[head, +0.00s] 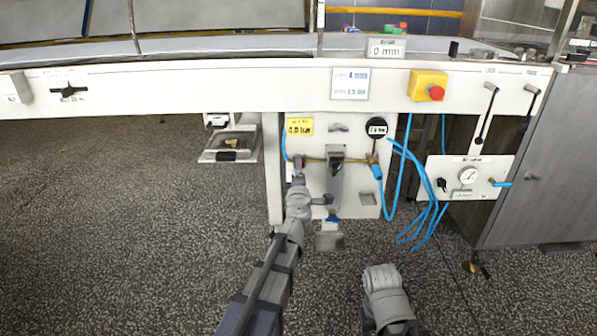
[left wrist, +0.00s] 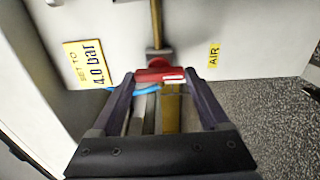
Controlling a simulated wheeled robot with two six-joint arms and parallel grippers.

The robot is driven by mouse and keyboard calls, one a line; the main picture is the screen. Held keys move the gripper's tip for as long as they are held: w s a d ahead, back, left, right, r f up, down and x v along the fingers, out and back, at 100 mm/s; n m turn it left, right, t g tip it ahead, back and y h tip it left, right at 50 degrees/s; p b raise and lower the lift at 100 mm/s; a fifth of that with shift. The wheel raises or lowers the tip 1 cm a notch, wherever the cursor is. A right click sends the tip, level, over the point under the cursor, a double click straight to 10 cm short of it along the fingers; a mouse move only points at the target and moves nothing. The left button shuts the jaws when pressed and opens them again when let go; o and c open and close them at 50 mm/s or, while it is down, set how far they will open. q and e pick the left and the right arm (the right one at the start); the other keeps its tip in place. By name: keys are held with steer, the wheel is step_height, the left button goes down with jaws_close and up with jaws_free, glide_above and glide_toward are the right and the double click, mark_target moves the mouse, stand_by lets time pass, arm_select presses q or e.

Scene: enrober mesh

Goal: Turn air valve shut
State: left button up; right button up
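The air valve's red handle (left wrist: 160,75) sits on a brass pipe (left wrist: 156,25) on a white panel, beside a yellow AIR label (left wrist: 214,55). In the head view the handle (head: 299,163) shows small at the panel's left, partly hidden by my gripper. My left gripper (head: 298,180) is right at the handle. In the left wrist view its fingers (left wrist: 160,78) are wide apart, one on each side of the handle; I cannot tell whether they touch it. My right gripper (head: 380,276) is low in front of the panel, over the floor, its fingers not clear.
A yellow SET TO 4.0 bar sign (head: 299,127) and a round black display (head: 377,128) are on the panel. A red stop button (head: 436,92) is above.

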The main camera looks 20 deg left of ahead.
arm_select(q)
steer(key=shift+o, duration=1.4)
steer(key=v, duration=0.7)
steer(key=shift+s, duration=0.4)
steer(key=shift+d, duration=0.2)
